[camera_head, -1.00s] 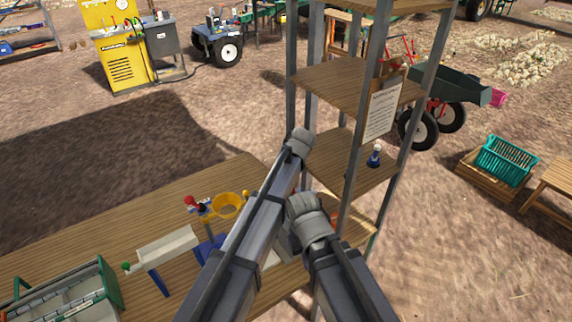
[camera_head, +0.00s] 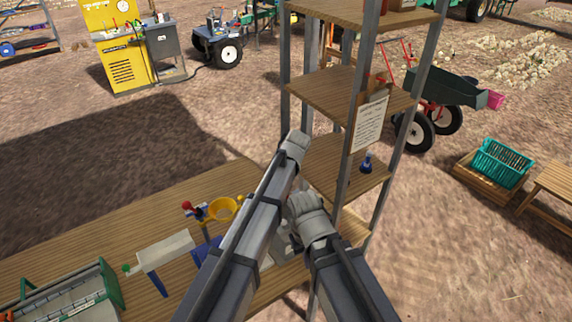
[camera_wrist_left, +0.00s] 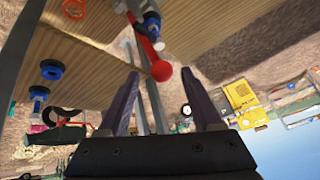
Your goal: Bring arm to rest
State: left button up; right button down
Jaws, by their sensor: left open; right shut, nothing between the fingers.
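My two arms reach up over the wooden table in the head view, their grey links side by side in front of the shelf tower. My right gripper (camera_head: 284,243) shows only in small part as grey pieces between the arm links, low by the tower; its fingertips are mostly covered. My left gripper is hidden in the head view. In the left wrist view, my left gripper (camera_wrist_left: 158,74) has its two dark fingers spread apart. A red ball-topped piece (camera_wrist_left: 160,70) shows between the fingertips; I cannot tell how far away it is.
A wooden shelf tower (camera_head: 342,90) with metal posts stands close beyond my arms. The table (camera_head: 110,222) carries a yellow ring (camera_head: 222,208), a white-topped block (camera_head: 166,251) and a green-ended tray (camera_head: 112,285). A teal crate (camera_head: 502,163) stands at right. Open ground lies behind the table.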

pick_arm(q)
jog(key=shift+p+v, duration=0.45)
jog(key=shift+v, duration=0.7)
pick_arm(e)
jog(key=shift+s+d+r, duration=0.15)
jog(key=shift+d+r, duration=0.15)
jog(key=shift+r, duration=0.2)
jog(key=shift+s+d+r, duration=0.15)
jog(key=shift+d+r, duration=0.1)
jog(key=shift+r, duration=0.2)
pick_arm(q)
jog(key=shift+w+a, duration=0.1)
pick_arm(e)
jog(key=shift+w+a, duration=0.1)
